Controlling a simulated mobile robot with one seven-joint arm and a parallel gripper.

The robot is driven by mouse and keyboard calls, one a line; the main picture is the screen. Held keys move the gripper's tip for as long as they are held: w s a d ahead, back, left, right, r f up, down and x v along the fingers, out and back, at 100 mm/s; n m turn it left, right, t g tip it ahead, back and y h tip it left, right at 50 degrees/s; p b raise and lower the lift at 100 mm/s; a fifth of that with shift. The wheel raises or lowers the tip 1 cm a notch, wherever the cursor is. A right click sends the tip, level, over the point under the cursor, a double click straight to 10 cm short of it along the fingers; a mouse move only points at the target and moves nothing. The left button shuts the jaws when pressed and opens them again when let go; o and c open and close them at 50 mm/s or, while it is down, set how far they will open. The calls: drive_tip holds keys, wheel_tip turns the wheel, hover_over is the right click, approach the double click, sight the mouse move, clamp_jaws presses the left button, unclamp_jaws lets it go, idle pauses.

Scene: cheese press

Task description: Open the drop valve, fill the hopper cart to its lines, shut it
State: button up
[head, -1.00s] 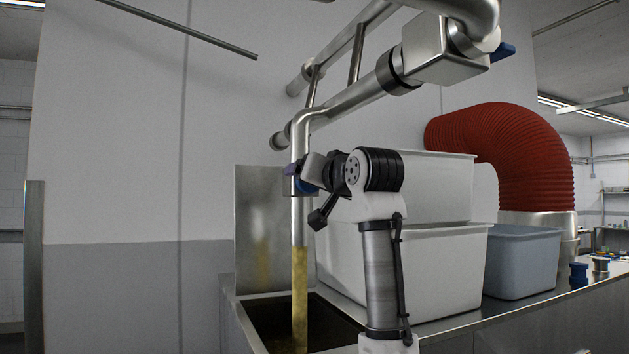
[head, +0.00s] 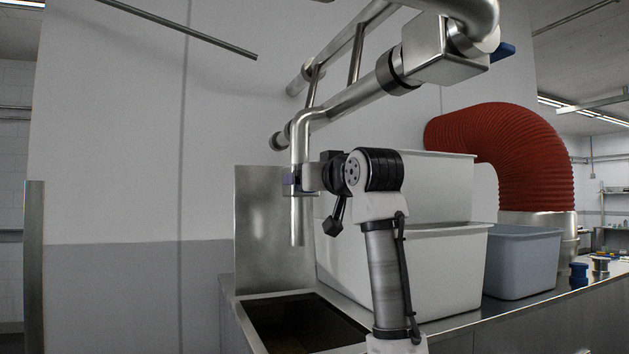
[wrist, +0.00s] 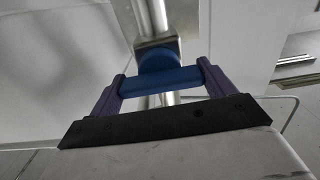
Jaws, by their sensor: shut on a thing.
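The drop pipe (head: 297,225) comes down from the overhead pipework, and nothing flows from its open lower end. The blue valve handle (wrist: 160,80) shows in the wrist view, crosswise between my purple fingers. My gripper (head: 293,180) is shut on it at the pipe; in the head view the handle is mostly hidden by my gripper. The steel hopper cart (head: 246,322) stands under the spout with its top open. Its inside is dark with a brownish tint; I cannot make out its lines or the level.
White tubs (head: 440,270) are stacked right of the hopper, behind my arm. A grey tub (head: 525,262) and small blue-topped fittings (head: 579,272) stand farther right on the steel counter. A red hose (head: 515,150) curves behind.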

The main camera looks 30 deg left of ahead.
drive_tip(key=o, duration=0.9)
drive_tip(key=b+v, duration=0.5)
drive_tip(key=v, duration=0.9)
drive_tip(key=shift+b, duration=0.4)
drive_tip(key=shift+a, duration=0.1)
